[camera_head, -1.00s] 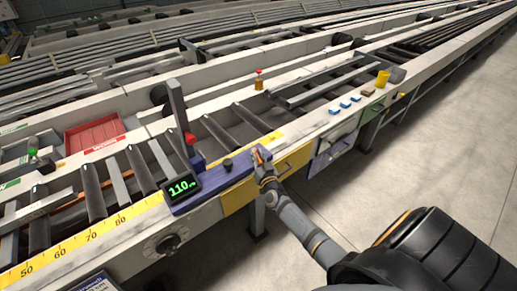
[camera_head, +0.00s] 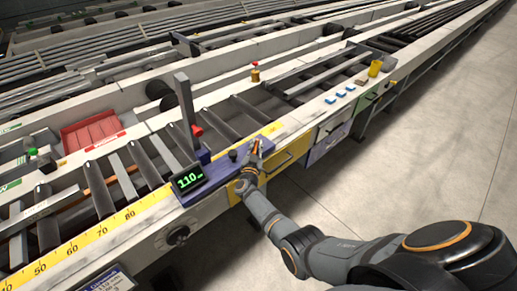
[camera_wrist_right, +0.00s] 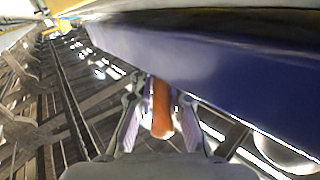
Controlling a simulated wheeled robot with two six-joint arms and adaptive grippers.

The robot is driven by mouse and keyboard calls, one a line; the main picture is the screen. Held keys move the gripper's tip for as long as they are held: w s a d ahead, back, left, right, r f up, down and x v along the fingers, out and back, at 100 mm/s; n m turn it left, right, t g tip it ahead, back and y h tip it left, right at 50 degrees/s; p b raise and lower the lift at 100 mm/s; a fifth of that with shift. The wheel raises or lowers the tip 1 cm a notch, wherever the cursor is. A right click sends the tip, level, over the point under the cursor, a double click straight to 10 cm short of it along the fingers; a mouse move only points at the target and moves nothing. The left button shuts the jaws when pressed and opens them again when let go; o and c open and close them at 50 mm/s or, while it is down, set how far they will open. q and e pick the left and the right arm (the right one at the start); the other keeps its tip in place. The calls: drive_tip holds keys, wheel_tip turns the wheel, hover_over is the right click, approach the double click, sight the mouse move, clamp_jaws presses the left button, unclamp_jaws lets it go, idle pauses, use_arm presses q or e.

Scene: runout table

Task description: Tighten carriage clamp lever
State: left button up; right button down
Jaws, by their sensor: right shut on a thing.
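The purple-blue carriage (camera_head: 222,170) lies across the near rail of the table, with a green-lit display (camera_head: 188,180) reading 110 at its left end. An orange clamp lever (camera_wrist_right: 161,108) shows between the fingers in the right wrist view, beneath the carriage's blue side (camera_wrist_right: 215,75). My right gripper (camera_wrist_right: 158,98) is shut on this lever. In the head view my right gripper (camera_head: 253,152) is at the right end of the carriage, and the lever is mostly hidden there. My left gripper is out of view.
A yellow scale (camera_head: 95,231) runs along the near rail. A black dial (camera_head: 178,235) is on the front face. The floor at right is clear.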

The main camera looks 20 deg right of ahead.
drive_tip(key=shift+w+r, duration=0.1)
drive_tip(key=shift+r, duration=0.05)
drive_tip(key=c, duration=1.6)
unclamp_jaws()
drive_tip(key=shift+c, duration=0.2)
drive_tip(key=o, duration=0.3)
drive_tip(key=shift+w+a, duration=0.1)
drive_tip(key=shift+r, duration=0.2)
wheel_tip(320, 180, up, 9)
drive_tip(key=shift+r, duration=0.15)
